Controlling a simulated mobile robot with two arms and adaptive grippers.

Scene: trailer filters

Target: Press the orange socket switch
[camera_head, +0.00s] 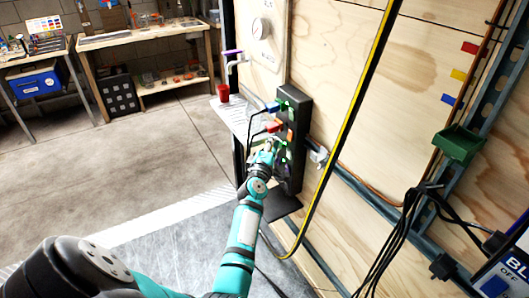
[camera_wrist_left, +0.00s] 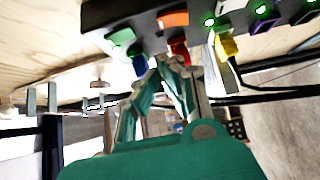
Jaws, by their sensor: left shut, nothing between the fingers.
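The black socket strip (camera_head: 297,110) is mounted upright on the plywood wall, with coloured switches, plugs and green lights. The orange switch (camera_wrist_left: 173,19) shows on the strip at the top of the left wrist view, and as a small orange patch in the head view (camera_head: 290,137). My left gripper (camera_wrist_left: 173,63) is shut and empty. Its fingertips are close to the strip, just below the orange switch in the wrist view, by a red plug (camera_wrist_left: 180,51). I cannot tell whether they touch anything. My right gripper is out of view.
A blue plug (camera_wrist_left: 140,65) and a yellow plug (camera_wrist_left: 227,46) flank the red one, with dark cables trailing off. A red cup (camera_head: 223,93) stands on a pale shelf beside the strip. A yellow-black strip (camera_head: 352,125) crosses the wall at right.

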